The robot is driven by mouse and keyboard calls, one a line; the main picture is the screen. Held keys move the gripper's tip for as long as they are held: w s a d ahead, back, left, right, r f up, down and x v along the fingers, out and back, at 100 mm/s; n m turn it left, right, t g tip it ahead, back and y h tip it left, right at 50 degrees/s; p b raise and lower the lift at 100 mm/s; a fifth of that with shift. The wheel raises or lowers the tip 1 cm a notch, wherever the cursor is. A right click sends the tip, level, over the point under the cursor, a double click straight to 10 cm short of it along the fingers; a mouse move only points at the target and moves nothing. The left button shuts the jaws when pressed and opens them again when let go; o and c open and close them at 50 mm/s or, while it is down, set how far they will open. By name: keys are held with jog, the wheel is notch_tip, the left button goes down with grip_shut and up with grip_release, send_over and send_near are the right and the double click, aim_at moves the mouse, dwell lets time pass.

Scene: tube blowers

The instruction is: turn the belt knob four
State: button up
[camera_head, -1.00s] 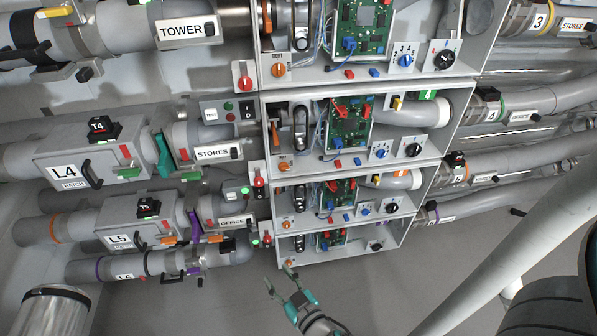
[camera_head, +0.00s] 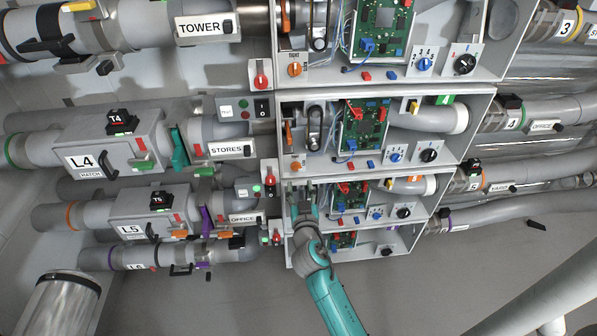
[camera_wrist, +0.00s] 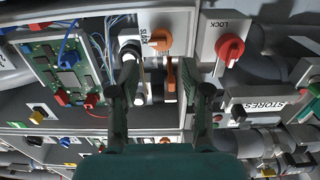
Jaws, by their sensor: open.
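The belt knob of blower four is a small orange knob on a white plate, at the lower left corner of the box level with L4 (camera_head: 297,166). In the wrist view the orange knob (camera_wrist: 160,40) sits beside lettering that seems to read SLACK. My gripper (camera_head: 304,188) is just below this knob in the head view, in front of the box under it. In the wrist view my gripper (camera_wrist: 172,72) is open and empty. An orange lever (camera_wrist: 171,80) shows between the fingers.
A red LOCK knob (camera_wrist: 230,50) is close to the right finger. A dark belt loop with pale rollers (camera_wrist: 132,50) is by the left finger. A green circuit board (camera_wrist: 62,75) with wires is further left. Box walls border the space.

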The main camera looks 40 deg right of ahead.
aim_at(297, 169)
jog(key=x, duration=0.7)
jog(key=shift+w+d, duration=0.15)
jog(key=shift+w, duration=0.15)
jog(key=c, duration=0.9)
